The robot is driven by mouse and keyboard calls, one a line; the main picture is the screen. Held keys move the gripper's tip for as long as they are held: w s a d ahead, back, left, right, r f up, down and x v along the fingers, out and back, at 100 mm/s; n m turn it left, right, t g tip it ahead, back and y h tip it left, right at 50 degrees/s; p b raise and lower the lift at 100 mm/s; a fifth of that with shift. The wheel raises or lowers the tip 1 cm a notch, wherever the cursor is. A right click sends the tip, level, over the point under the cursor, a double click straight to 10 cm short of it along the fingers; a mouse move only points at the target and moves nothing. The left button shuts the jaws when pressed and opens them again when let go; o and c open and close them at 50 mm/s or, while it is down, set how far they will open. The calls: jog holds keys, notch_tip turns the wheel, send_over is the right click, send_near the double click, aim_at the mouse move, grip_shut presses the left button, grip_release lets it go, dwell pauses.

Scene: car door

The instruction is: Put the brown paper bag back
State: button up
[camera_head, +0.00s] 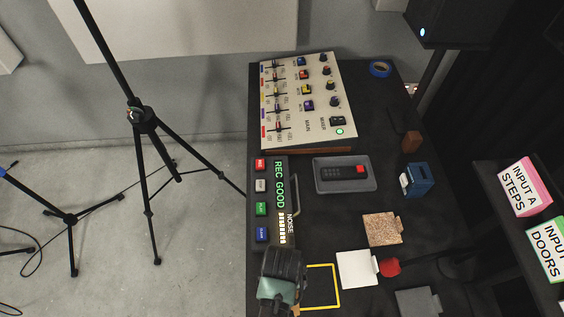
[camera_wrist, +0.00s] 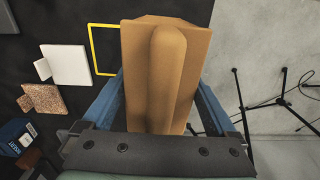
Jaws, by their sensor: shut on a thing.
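The brown paper bag (camera_wrist: 165,75) fills the middle of the wrist view, with a rounded ridge down its near face. My gripper (camera_wrist: 160,95) is shut on it, one blue finger at each side. In the head view my gripper (camera_head: 281,285) hangs over the table's near left edge and mostly hides the bag. A yellow square outline (camera_head: 338,290) on the black table lies just right of the gripper. It also shows left of the bag in the wrist view (camera_wrist: 92,50). I cannot tell whether the bag touches the table.
A white block (camera_head: 356,268), a cork-like block (camera_head: 382,229) and a red knob (camera_head: 390,267) lie to the right. A REC GOOD panel (camera_head: 280,190), a grey remote box (camera_head: 345,174) and a mixer (camera_head: 308,100) stand farther back. A tripod (camera_head: 145,118) stands left on open floor.

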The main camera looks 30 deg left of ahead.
jog(key=shift+f, duration=2.5)
jog(key=shift+f, duration=0.15)
jog(key=o, duration=1.4)
jog(key=shift+o, duration=0.2)
